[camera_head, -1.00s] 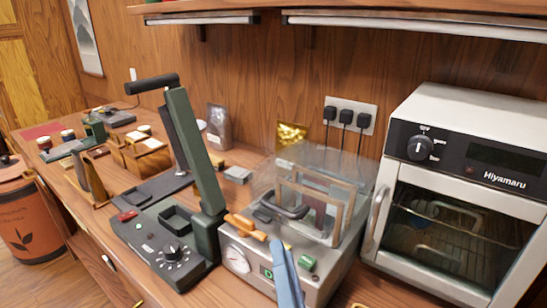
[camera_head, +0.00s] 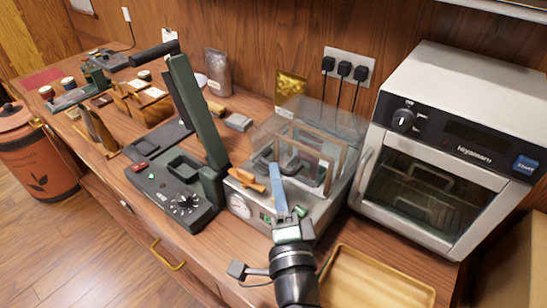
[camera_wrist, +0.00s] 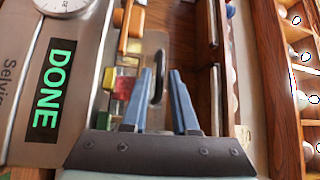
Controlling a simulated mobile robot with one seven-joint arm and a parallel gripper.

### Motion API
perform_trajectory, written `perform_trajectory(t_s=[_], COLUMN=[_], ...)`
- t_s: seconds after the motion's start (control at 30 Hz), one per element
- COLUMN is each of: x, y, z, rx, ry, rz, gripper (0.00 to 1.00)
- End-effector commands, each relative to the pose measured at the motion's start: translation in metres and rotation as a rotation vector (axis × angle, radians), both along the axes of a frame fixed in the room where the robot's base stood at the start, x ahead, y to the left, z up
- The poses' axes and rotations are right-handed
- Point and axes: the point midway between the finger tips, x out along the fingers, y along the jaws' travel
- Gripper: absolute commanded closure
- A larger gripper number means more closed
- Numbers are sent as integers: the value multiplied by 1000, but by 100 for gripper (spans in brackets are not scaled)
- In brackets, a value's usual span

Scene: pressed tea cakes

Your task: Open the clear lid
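The clear lid (camera_head: 345,122) sits on the grey machine (camera_head: 243,188) with the round gauge, beside the oven. Its transparent walls are hard to make out, and I cannot tell whether it is fully down. Its dark curved handle (camera_head: 292,160) faces the front and also shows in the wrist view (camera_wrist: 158,72). My gripper (camera_head: 275,168) has blue fingers and is at the handle. In the wrist view my gripper (camera_wrist: 162,74) has its fingers apart, with the handle between or just beyond the tips. Contact cannot be told.
A white oven (camera_head: 440,150) stands close on the right. A green press with a raised arm (camera_head: 190,110) stands left. Orange wooden clips (camera_head: 247,180) lie on the machine's front. The machine's display reads DONE (camera_wrist: 53,90). A wooden tray (camera_head: 375,275) lies in front.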

Motion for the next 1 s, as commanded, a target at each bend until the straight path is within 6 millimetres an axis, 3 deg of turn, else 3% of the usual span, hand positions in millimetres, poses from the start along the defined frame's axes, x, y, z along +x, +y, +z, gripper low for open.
perform_trajectory(t_s=[0.23, 0.63, 0.8, 1.0], x=[30, 37, 37, 37], y=[6, 7, 7, 7], z=[5, 4, 5, 5], rx=[0, -1, -1, 0], ry=[-1, 0, 0, 0], rz=[1, 1, 1, 1], gripper=[73, 73, 100, 100])
